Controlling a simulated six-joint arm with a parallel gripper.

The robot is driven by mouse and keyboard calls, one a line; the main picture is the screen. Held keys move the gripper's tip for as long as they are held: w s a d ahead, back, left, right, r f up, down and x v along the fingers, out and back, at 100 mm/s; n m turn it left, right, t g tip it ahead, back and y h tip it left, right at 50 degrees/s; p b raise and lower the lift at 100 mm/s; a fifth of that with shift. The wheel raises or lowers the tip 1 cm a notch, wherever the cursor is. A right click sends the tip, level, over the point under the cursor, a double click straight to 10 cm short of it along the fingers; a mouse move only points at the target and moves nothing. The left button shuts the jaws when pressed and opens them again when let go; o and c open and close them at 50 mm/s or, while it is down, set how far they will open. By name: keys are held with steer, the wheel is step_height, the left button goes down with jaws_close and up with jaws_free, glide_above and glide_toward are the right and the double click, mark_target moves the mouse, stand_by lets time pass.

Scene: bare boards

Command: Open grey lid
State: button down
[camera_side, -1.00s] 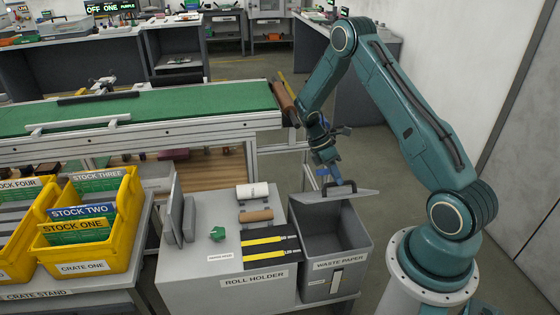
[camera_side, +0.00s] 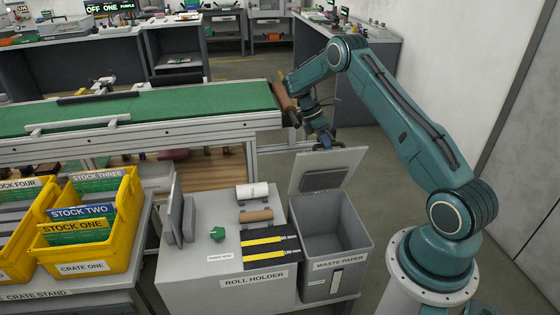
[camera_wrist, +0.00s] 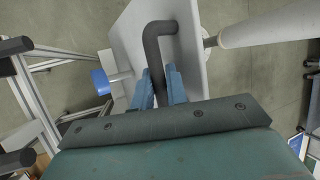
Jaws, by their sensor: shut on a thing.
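The grey lid (camera_side: 327,169) of the waste paper bin (camera_side: 336,235) stands raised and tilted up at the back of the bin in the side view. The bin's inside shows open and looks empty. My gripper (camera_side: 325,146) is at the lid's top edge, partly hidden behind it. In the wrist view my gripper (camera_wrist: 160,88) is shut on the dark bent handle (camera_wrist: 150,45) of the lid. The lid's pale grey panel (camera_wrist: 190,60) also shows there, around the handle.
A grey roll holder box (camera_side: 230,290) stands left of the bin, with rolls and yellow-black strips on top. A green conveyor (camera_side: 180,105) runs behind it. Yellow crates (camera_side: 95,240) stand at the far left. Floor is free behind the bin.

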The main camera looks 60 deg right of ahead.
steer(key=shift+w+d+f, duration=0.15)
steer(key=shift+w+f, duration=0.1)
steer(key=shift+w, duration=0.1)
stand_by(0.3)
steer(key=c, duration=1.5)
jaws_free()
steer(key=shift+o, duration=0.5)
steer(key=shift+r, duration=0.1)
steer(key=shift+s, duration=0.15)
